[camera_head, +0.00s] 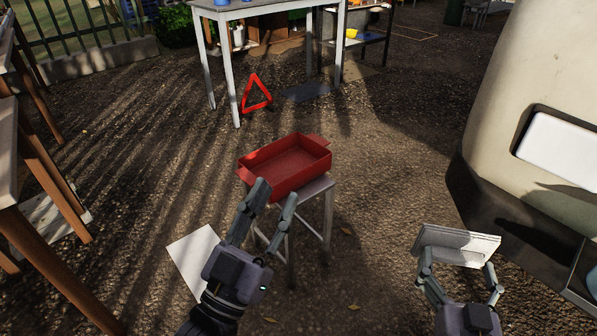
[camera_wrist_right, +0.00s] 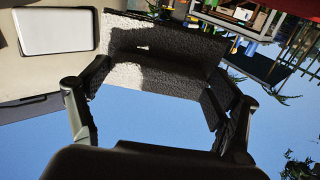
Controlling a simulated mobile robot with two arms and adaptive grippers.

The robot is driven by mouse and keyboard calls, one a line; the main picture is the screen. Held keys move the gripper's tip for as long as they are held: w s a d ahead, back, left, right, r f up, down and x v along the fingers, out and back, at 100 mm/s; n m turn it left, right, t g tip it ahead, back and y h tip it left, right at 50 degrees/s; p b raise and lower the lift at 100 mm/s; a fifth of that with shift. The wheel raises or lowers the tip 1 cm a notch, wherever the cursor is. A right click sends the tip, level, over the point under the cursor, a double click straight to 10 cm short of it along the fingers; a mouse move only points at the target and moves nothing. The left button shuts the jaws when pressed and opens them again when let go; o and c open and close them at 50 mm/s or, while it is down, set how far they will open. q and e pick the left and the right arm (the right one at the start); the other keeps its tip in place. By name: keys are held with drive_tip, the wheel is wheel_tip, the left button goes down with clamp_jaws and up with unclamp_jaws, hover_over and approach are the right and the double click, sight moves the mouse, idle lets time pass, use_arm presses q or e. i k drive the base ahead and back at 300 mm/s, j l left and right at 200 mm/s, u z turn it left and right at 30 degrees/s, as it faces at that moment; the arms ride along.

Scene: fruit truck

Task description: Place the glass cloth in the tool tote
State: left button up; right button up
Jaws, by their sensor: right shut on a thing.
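The tool tote is an open red box (camera_head: 300,176) with end handles, standing on a small grey stool; its visible inside looks empty. My left gripper (camera_head: 275,193) is open and empty; in the head view it overlaps the tote's near edge and the stool. My right gripper (camera_head: 457,262) is shut on the glass cloth (camera_head: 458,243), a pale grey-white folded piece, held in the air to the right of the tote. The cloth also shows between the fingers in the right wrist view (camera_wrist_right: 135,75), partly in dark shadow.
The stool (camera_head: 327,186) stands on gravel. A pale vehicle (camera_head: 535,75) with a dark bumper is at right. A white sheet (camera_head: 192,256) lies on the ground at left. A red warning triangle (camera_head: 255,92) stands by a white table (camera_head: 265,5). Wooden furniture (camera_head: 50,262) is at left.

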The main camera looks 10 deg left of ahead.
sight(286, 172)
drive_tip(key=i+u, duration=0.1)
drive_tip(key=u, duration=0.35)
drive_tip(key=i+l+u, duration=0.1)
drive_tip(key=u, duration=0.3)
drive_tip(key=i+l+u, duration=0.1)
drive_tip(key=u, duration=0.35)
drive_tip(key=l+u, duration=0.25)
drive_tip(key=u, duration=0.2)
drive_tip(key=i+l+u, duration=0.2)
drive_tip(key=l, duration=0.5)
drive_tip(key=i+l+u, duration=0.2)
drive_tip(key=l, duration=0.5)
drive_tip(key=l+u, duration=0.15)
drive_tip(key=l, duration=0.55)
